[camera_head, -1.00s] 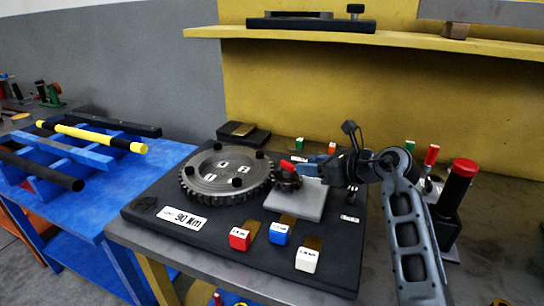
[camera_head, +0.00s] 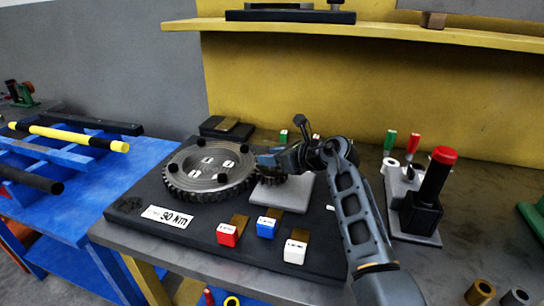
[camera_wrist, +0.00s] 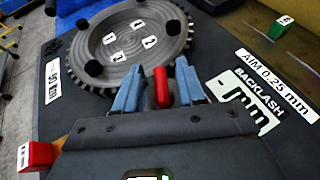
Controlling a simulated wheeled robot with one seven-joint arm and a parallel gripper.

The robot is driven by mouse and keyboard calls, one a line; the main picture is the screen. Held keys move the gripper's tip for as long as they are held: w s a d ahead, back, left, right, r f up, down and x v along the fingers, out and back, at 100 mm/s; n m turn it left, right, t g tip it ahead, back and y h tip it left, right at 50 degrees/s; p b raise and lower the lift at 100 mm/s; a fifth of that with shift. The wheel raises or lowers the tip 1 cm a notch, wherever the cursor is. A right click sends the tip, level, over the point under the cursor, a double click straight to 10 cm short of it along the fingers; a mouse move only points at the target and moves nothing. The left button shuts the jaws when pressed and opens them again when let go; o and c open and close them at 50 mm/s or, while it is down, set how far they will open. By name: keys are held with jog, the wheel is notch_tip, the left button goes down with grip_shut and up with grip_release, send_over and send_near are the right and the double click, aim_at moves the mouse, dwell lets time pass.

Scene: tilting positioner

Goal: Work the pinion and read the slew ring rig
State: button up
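The slew ring (camera_head: 208,172), a large grey toothed ring with dark bolts and white tags, lies on the black base board (camera_head: 125,205). The small dark pinion (camera_head: 270,174) sits at its right edge, on a light grey block (camera_head: 285,195). An upright red handle (camera_wrist: 161,88) shows in the wrist view. My gripper (camera_head: 266,159) is over the pinion and hides the handle in the head view. In the wrist view my gripper (camera_wrist: 158,82) is open, one blue finger on each side of the handle, with gaps between.
A "BACKLASH - mm" plate (camera_wrist: 250,100) lies under an "AIM 0.25 mm" label (camera_wrist: 277,84). Red (camera_head: 229,234), blue (camera_head: 267,227) and white (camera_head: 294,251) blocks line the board's front. A red-topped black post (camera_head: 434,190) stands at right. A yellow shelf (camera_head: 370,37) runs behind.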

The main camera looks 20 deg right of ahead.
jog(key=shift+c, duration=0.3)
grip_shut()
jog(key=shift+d, duration=0.1)
jog(key=shift+w+d+f+n+g+y+b, duration=0.1)
jog(key=shift+f+n+g+y+b, duration=0.05)
jog(key=shift+n+g+y+b, duration=0.45)
jog(key=shift+f+n+g+y+b, duration=0.1)
jog(key=shift+n+g+y+b, duration=0.4)
jog(key=shift+n+y+b, duration=0.5)
jog(key=shift+a+r+n+g+y+b, duration=0.2)
jog(key=shift+r+n+g+y+b, duration=0.1)
jog(key=shift+n+g+b, duration=0.45)
jog(key=shift+o, duration=0.3)
grip_release()
